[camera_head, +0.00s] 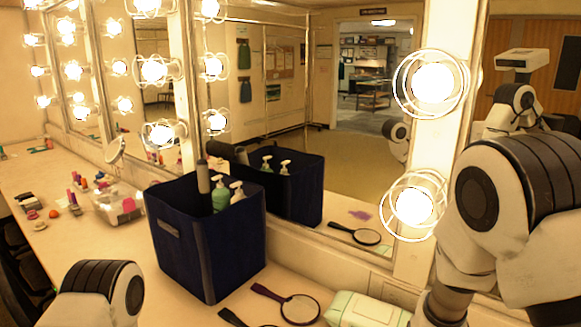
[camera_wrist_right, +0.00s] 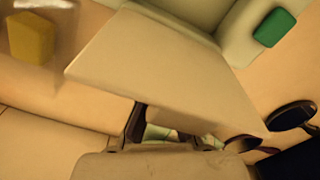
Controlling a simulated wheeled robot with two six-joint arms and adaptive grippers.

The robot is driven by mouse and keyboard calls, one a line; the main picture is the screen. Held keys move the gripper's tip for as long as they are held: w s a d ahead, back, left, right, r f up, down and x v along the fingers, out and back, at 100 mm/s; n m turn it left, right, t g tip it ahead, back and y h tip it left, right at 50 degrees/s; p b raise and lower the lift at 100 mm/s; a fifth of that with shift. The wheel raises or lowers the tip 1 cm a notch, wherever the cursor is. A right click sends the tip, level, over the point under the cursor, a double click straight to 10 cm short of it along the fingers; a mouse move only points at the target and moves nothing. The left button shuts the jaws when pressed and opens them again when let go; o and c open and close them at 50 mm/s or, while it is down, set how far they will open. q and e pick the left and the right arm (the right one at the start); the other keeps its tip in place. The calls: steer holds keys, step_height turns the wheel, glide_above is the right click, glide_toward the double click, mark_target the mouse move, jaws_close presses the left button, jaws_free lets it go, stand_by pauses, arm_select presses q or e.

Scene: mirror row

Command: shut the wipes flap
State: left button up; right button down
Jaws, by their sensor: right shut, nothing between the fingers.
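The wipes pack (camera_head: 365,311), pale green and white, lies on the counter at the bottom edge of the head view, partly cut off. Its flap cannot be made out there. In the right wrist view a large pale flat panel (camera_wrist_right: 165,70) fills the middle, close to the camera; it looks like the raised flap, but I cannot be sure. My right gripper (camera_wrist_right: 160,132) is shut and empty, at the lower middle of that view, and the panel partly hides it. Whether they touch is unclear. In the head view my right arm hides its gripper, and my left gripper is out of frame.
A navy bin (camera_head: 185,245) with bottles stands left of the pack. A dark-rimmed hand mirror (camera_head: 299,309) lies between them. The lit mirror wall (camera_head: 365,200) runs behind. Cosmetics and a clear organizer (camera_head: 118,207) stand farther left. A green rounded piece (camera_wrist_right: 275,28) shows in the wrist view.

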step_height(320, 180, up, 8)
steer(key=p, duration=0.6)
steer(key=shift+p, duration=0.35)
steer(key=shift+f, duration=0.1)
